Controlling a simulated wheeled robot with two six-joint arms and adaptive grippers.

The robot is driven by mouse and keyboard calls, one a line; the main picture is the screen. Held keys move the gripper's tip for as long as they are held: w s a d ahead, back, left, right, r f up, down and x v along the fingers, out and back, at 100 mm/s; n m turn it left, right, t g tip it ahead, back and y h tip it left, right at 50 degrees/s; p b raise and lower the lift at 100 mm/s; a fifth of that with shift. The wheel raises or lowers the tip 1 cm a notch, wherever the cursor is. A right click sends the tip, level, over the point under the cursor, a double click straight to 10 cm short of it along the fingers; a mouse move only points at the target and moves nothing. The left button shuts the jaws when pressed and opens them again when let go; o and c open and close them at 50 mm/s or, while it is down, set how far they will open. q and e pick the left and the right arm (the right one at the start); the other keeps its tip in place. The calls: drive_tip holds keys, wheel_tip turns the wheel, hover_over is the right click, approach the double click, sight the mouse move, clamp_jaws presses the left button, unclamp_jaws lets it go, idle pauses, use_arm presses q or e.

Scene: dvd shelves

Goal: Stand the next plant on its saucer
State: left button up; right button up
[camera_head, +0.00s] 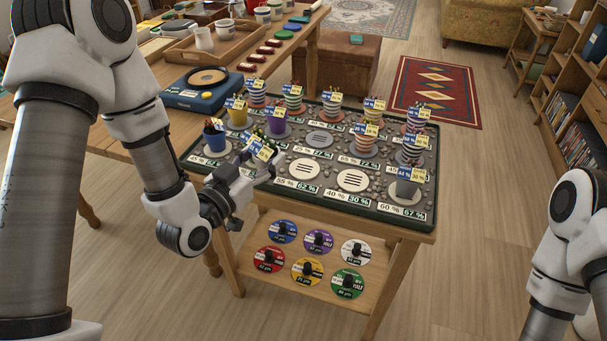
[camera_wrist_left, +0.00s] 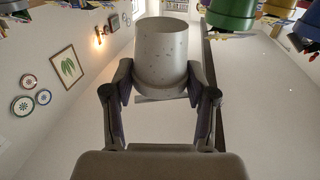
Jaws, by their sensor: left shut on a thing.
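A pale grey speckled pot (camera_wrist_left: 160,55) is clamped between the two fingers of my left gripper (camera_wrist_left: 160,95) in the left wrist view. In the head view my left gripper (camera_head: 252,172) holds this plant over the left front part of the tray (camera_head: 338,209); its tagged top (camera_head: 263,148) shows, and the gripper partly hides the pot. I cannot tell whether its base touches anything. Bare pale saucers lie at the front (camera_head: 305,168) and front middle (camera_head: 353,181), and a grey one (camera_head: 320,139) lies farther back. My right gripper is out of view.
Potted plants stand on the tray, including a blue pot (camera_head: 214,140), a purple pot (camera_head: 277,124), striped pots (camera_head: 365,143) and a dark grey pot (camera_head: 406,188) at the front right. Coloured discs (camera_head: 318,242) lie on the lower shelf. A blue device (camera_head: 202,92) is behind left.

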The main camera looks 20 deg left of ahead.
use_arm(q)
drive_tip(key=w+d, duration=0.1)
drive_tip(key=w, duration=0.1)
drive_tip(key=w+d, duration=0.2)
drive_tip(key=w, duration=0.1)
drive_tip(key=w+d, duration=0.2)
drive_tip(key=shift+w+d+f+p, duration=0.1)
drive_tip(key=shift+w+f+p, duration=0.1)
drive_tip(key=shift+p, duration=0.1)
drive_tip(key=shift+w+d+f, duration=0.2)
drive_tip(key=shift+w, duration=0.05)
wheel_tip(320, 180, down, 3)
drive_tip(key=shift+a+r, duration=0.1)
drive_tip(key=shift+f, duration=0.3)
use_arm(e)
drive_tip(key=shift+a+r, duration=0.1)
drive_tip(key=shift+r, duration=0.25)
use_arm(q)
drive_tip(key=shift+b, duration=0.35)
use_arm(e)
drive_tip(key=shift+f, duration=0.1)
use_arm(q)
drive_tip(key=o, duration=1.3)
